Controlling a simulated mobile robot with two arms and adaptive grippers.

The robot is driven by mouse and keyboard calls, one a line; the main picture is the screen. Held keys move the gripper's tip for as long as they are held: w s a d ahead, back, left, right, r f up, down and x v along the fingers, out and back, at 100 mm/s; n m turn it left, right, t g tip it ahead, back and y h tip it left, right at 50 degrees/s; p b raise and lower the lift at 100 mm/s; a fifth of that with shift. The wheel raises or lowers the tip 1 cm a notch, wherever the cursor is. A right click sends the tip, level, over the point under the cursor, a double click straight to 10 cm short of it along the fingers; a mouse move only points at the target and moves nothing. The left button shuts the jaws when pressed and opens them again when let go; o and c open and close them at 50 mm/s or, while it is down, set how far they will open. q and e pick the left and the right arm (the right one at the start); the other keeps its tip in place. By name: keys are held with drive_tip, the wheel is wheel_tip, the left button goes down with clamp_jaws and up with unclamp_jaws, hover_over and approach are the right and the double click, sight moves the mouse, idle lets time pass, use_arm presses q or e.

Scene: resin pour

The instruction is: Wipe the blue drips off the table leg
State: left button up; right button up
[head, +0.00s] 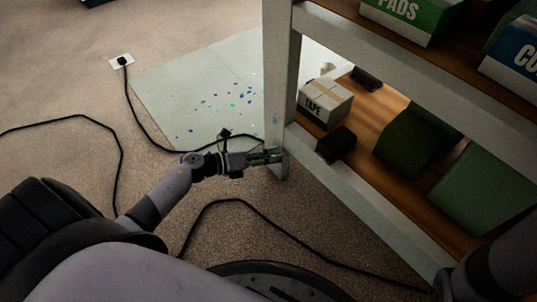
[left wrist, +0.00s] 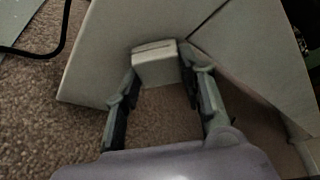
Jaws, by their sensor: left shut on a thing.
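The table leg (head: 279,90) is a pale upright post in the middle of the head view. A faint bluish mark (head: 275,119) shows on its lower part; I cannot make out separate drips. My left gripper (head: 268,157) is at the foot of the leg. In the left wrist view my left gripper (left wrist: 159,80) is shut on a small whitish block (left wrist: 155,66). The block's far end is at the leg's pale face (left wrist: 110,55); I cannot tell whether it touches. My right gripper is out of view.
A pale sheet (head: 165,85) with blue spots lies on the carpet behind the leg. Black cables (head: 225,202) cross the floor near my left arm. A lower shelf (head: 365,120) holds a TAPE box (head: 325,103), a black block (head: 336,145) and green things (head: 405,140).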

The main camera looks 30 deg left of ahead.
use_arm(q)
drive_tip(key=shift+w+a+b, duration=0.45)
drive_tip(key=shift+a+b, duration=0.1)
drive_tip(key=shift+a, duration=0.55)
drive_tip(key=shift+w+a+b, duration=0.45)
drive_tip(key=shift+a+b, duration=0.05)
drive_tip(key=shift+a, duration=0.55)
drive_tip(key=shift+w+a+b, duration=0.45)
drive_tip(key=shift+a+b, duration=0.1)
drive_tip(key=shift+a, duration=0.55)
drive_tip(key=s+a+p, duration=0.1)
drive_tip(key=s+a, duration=0.1)
drive_tip(key=s, duration=0.3)
drive_tip(key=shift+s+p, duration=0.35)
drive_tip(key=shift+s+a, duration=0.1)
drive_tip(key=shift+a, duration=0.05)
